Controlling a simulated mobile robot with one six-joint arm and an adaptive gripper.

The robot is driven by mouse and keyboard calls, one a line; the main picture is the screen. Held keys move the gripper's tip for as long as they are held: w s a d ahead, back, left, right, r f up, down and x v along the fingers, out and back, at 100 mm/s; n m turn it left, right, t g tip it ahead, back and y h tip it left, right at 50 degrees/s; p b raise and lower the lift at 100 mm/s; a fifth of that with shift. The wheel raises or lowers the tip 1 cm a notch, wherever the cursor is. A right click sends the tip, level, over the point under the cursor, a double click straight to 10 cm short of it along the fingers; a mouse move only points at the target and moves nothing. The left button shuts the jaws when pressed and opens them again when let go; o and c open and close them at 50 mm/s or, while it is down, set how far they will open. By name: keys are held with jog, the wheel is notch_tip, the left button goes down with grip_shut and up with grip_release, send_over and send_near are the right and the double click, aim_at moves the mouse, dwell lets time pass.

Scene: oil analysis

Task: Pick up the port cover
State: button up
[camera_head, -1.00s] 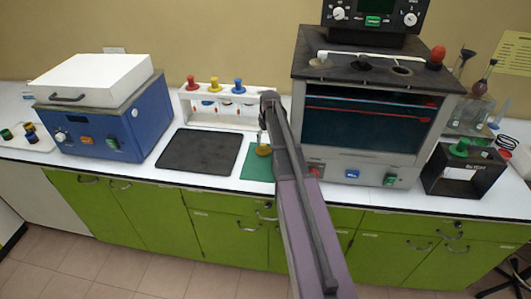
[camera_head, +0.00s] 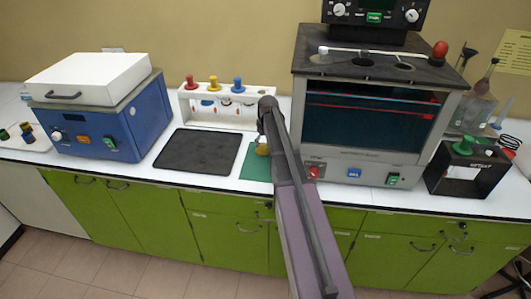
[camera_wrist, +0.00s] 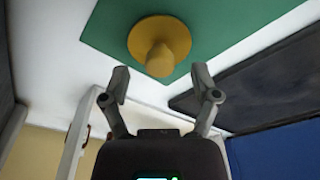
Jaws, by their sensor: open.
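The port cover, a yellow-orange disc with a rounded knob (camera_wrist: 158,45), lies on a green mat (camera_wrist: 110,22) in the wrist view. In the head view the cover (camera_head: 262,149) is small and partly hidden by my arm, on the green mat (camera_head: 251,170). My gripper (camera_wrist: 160,79) is open and empty, its two fingers spread apart. In the wrist view the knob's end shows just above the gap between the fingertips; neither finger appears to touch it. In the head view the fingers are too small to make out clearly.
A dark mat (camera_head: 198,151) lies left of the green mat. A white rack (camera_head: 230,108) with red, yellow and blue knobs stands behind. A large grey apparatus (camera_head: 357,163) stands close on the right. A blue box (camera_head: 92,125) with a white lid is farther left.

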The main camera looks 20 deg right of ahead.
aim_at(263, 150)
jog(key=shift+w+f+b, duration=0.2)
jog(key=shift+f+b, duration=0.65)
jog(key=shift+f, duration=0.3)
grip_shut()
